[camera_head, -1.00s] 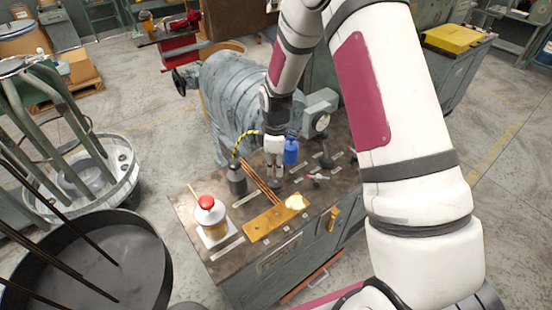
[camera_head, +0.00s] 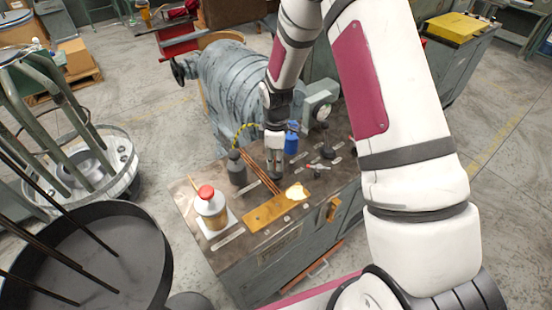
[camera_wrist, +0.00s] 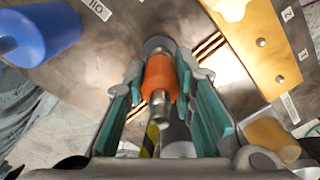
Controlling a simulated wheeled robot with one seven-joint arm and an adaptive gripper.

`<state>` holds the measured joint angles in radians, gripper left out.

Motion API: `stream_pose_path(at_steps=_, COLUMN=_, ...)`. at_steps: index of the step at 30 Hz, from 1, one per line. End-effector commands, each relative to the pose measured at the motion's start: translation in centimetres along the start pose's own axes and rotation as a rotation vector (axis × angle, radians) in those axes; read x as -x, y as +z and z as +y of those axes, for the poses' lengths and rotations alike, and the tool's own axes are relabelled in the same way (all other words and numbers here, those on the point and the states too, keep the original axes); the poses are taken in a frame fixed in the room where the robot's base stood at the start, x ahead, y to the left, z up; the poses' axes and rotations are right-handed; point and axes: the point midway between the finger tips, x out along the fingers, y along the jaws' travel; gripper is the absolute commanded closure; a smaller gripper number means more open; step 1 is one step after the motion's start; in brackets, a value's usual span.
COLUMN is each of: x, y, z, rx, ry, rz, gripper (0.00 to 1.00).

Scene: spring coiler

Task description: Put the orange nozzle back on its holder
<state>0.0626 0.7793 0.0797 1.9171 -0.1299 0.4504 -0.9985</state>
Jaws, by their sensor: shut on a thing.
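My gripper (camera_head: 274,172) points down over the bench, between the dark bottle and the blue bottle. In the wrist view, the orange nozzle (camera_wrist: 159,76) lies between the two green-padded fingers (camera_wrist: 156,88), which are shut on it. A grey metal tip shows at its near end. A dark grey round piece (camera_wrist: 157,43) shows at its far end; I cannot tell whether this is the holder or whether the nozzle touches it. In the head view the nozzle is too small and hidden to make out.
A brass plate (camera_head: 262,213) and copper rods (camera_head: 258,168) lie near the gripper. A dark bottle (camera_head: 237,170) stands left, a blue bottle (camera_head: 291,141) behind right, a red-capped bottle (camera_head: 211,205) at front left. A grey machine (camera_head: 240,95) stands behind the bench.

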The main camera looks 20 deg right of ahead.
Motion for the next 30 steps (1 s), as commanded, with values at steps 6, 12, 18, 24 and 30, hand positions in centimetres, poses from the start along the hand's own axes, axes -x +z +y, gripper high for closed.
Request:
stream_pose_path(at_steps=6, x=0.04, y=-0.02, z=0.01, rx=0.0, ry=0.001, rz=0.0, gripper=1.0)
stream_pose_path(at_steps=12, x=-0.03, y=-0.02, z=0.01, rx=0.0, ry=0.0, rz=0.0, gripper=1.0)
stream_pose_path(at_steps=18, x=-0.26, y=-0.02, z=0.02, rx=0.0, ry=0.0, rz=0.0, gripper=1.0)
stream_pose_path(at_steps=24, x=-0.48, y=-0.02, z=0.02, rx=0.0, ry=0.001, rz=0.0, gripper=1.0)
stream_pose_path(at_steps=30, x=-0.69, y=-0.02, z=0.02, rx=0.0, ry=0.001, rz=0.0, gripper=1.0)
